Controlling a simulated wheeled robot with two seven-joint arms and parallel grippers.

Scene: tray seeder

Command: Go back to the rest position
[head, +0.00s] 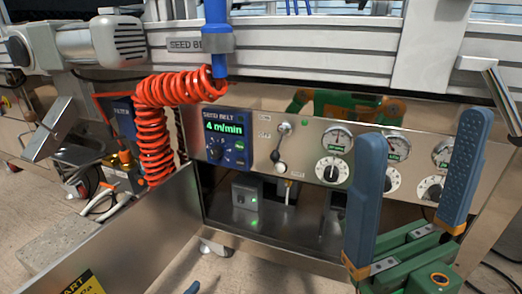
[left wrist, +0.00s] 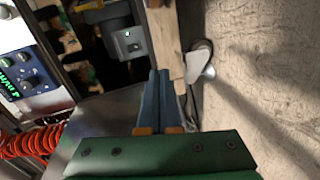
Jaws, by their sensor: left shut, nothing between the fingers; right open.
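My right gripper (head: 421,128) stands at the right of the head view, in front of the machine's dial panel. Its two blue fingers point up, wide apart, with nothing between them. Of my left gripper (head: 192,288), only a small blue tip shows at the bottom edge of the head view. In the left wrist view the left gripper (left wrist: 161,74) has its blue fingers together, with nothing held. The grey box with a green light and the machine's caster lie beyond its tips.
The seeder front carries the blue SEED BELT display (head: 225,136) and several dials (head: 332,170). A red coiled hose (head: 151,140) hangs left of it. A metal side panel (head: 130,235) juts forward at lower left. The caster (left wrist: 200,60) stands beside open floor (left wrist: 270,90).

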